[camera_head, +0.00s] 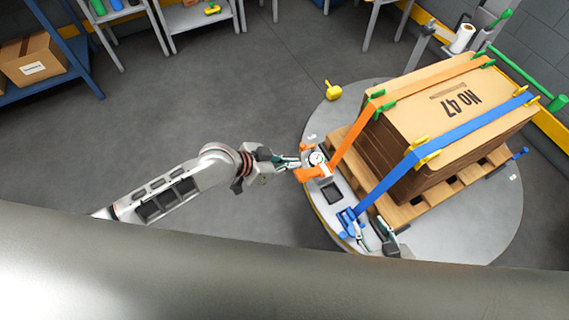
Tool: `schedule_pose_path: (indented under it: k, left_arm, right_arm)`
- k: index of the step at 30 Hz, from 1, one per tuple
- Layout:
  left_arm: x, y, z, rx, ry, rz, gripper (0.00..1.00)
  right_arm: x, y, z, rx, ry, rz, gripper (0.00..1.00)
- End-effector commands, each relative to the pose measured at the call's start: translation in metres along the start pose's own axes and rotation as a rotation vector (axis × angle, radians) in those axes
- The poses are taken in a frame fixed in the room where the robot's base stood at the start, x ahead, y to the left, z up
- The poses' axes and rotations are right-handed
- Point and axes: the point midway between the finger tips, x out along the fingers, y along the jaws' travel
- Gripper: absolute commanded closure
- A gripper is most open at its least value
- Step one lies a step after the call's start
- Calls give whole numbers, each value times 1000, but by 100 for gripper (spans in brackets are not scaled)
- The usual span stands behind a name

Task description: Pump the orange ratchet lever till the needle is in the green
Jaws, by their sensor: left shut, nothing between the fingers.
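The orange ratchet (316,173) sits on a grey plate at the left edge of the pallet, with an orange strap running up from it. A small round white dial (316,158) is on the ratchet; its needle and any green zone are too small to read. My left gripper (297,163) is shut and empty, its fingertips at the left side of the orange ratchet; I cannot tell whether they touch the lever. My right gripper (369,228) shows partly beside the blue ratchet (348,222), its fingers apart; its arm is hidden.
A cardboard stack (440,120) marked No 47 stands on a wooden pallet (405,213) over a round grey turntable (480,230), bound by orange and blue straps. A yellow object (333,91) lies on the turntable's rim. The floor at left is clear.

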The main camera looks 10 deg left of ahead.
Motion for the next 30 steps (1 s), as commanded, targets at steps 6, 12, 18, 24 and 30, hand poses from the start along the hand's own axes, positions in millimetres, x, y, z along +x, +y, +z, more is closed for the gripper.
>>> schedule_pose_path:
  k: [6,12,18,24,30]
  left_arm:
    - [46,1,2,-3,0,2,100]
    - [58,1,26,-4,-3,2,100]
    - [60,0,38,-2,-1,0,100]
    - [60,0,39,0,0,-1,100]
    - [60,0,40,0,0,0,100]
  right_arm:
    - [5,-2,12,-5,-7,-1,60]
    - [9,1,13,-15,-7,6,60]
    - [10,4,10,-19,1,11,60]
    - [11,6,5,-21,10,16,60]
    - [11,6,6,-21,8,15,60]
